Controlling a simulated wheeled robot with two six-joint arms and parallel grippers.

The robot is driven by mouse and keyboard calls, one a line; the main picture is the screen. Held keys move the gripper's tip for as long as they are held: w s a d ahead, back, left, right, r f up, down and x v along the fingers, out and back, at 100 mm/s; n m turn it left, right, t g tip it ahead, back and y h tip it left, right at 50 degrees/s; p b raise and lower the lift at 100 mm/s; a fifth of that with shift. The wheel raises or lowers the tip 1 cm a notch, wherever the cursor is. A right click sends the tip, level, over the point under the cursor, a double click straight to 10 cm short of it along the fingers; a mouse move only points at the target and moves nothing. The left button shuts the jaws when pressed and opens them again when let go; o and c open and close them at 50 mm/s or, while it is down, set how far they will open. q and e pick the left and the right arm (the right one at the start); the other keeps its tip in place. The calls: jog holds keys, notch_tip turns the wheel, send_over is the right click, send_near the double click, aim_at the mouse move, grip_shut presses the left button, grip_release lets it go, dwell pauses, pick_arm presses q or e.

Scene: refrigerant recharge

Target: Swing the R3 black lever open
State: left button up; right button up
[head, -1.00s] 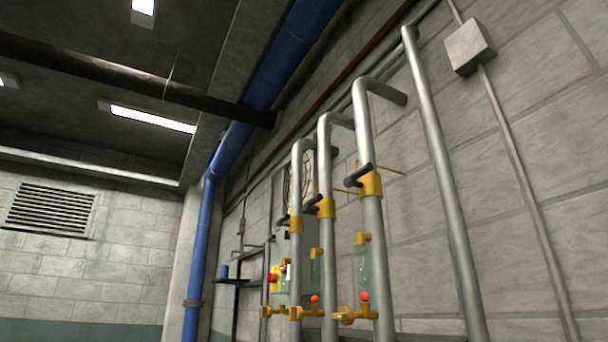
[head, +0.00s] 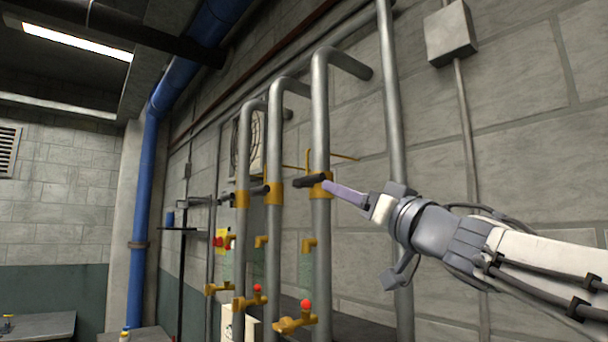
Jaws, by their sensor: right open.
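Three grey vertical pipes each carry a yellow valve collar with a black lever. The black lever on the nearest pipe (head: 308,181) sticks out to the left of its yellow collar. I read no R3 label, so I take this nearest lever as R3. The middle pipe's lever (head: 258,190) and the far pipe's lever (head: 226,198) also stick out to the left. My right gripper (head: 330,187) comes in from the right, its pale purple finger overlapping the nearest collar beside the lever's right end. It is open; whether it touches is unclear. My left gripper is out of view.
Sight glasses with yellow fittings and red knobs (head: 306,304) sit low by the pipes. A taller bare pipe (head: 397,130) stands right of them, behind my right arm. A blue pipe (head: 147,190) is at left. A grey box (head: 450,34) hangs upper right.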

aim_at(313, 180)
jog(key=p+x, duration=0.3)
jog(key=x, duration=0.7)
jog(key=shift+w+a+p, duration=0.1)
jog(key=shift+p, duration=0.2)
grip_shut()
dwell(1.0)
